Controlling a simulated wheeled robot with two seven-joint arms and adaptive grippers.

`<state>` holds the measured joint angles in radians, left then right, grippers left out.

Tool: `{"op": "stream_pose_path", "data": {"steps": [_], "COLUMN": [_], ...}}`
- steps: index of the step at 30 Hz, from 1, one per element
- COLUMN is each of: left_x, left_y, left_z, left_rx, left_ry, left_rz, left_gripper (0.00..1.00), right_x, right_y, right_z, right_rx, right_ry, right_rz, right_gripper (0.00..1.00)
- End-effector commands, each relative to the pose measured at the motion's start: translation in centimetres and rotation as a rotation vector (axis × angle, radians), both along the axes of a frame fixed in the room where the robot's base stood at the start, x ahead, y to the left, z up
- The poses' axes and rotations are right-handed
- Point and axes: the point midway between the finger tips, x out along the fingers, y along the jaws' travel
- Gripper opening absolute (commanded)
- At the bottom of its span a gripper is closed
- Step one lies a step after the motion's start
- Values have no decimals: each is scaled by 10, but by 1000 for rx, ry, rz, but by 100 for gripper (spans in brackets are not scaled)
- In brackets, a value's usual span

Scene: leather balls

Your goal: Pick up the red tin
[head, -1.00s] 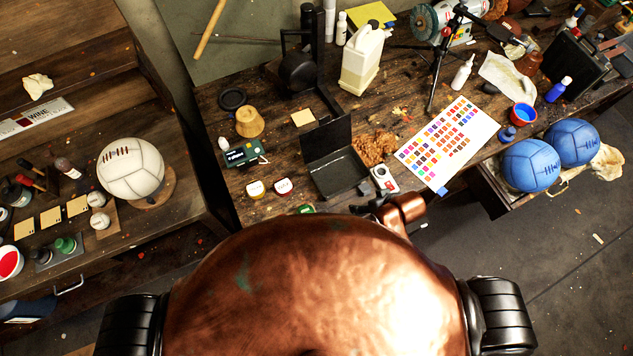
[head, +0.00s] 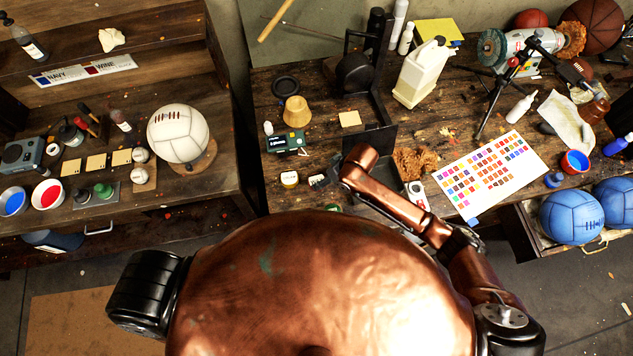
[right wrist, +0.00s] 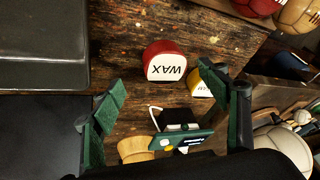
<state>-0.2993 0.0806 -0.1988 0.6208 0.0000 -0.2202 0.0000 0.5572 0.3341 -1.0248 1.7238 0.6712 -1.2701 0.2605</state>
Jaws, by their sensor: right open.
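The red tin (right wrist: 165,62), with a white face reading "WAX", stands on the wooden bench in the right wrist view. My right gripper (right wrist: 162,86) is open and empty, with its green fingertips spread and the tin in the gap's line, a little beyond them. A yellow tin (right wrist: 200,86) is just right of the red one, partly hidden by the right finger. In the head view my right arm reaches over the bench beside the yellow tin (head: 289,179), and its wrist largely covers the red tin's place. My left gripper is not in view.
A green box (head: 286,142) and wooden cup (head: 297,111) stand behind the tins. A colour chart (head: 490,172) lies to the right.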

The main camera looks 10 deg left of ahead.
Motion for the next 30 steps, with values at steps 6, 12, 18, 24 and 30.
{"op": "stream_pose_path", "data": {"steps": [6, 12, 18, 24, 30], "left_x": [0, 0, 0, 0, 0], "left_y": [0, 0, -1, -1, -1], "left_z": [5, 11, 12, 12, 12], "left_rx": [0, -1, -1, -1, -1], "left_ry": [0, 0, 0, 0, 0], "left_rz": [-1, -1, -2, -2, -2], "left_gripper": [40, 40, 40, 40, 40], "right_x": [2, 5, 7, 7, 7], "right_y": [12, 27, 32, 32, 32], "right_z": [-18, -42, -55, -56, -56], "right_rx": [1, 0, 0, 2, 1], "right_ry": [-1, 0, -3, -3, -2], "right_rz": [1, -1, 0, 0, 0], "right_gripper": [68, 68, 68, 68, 55]}}
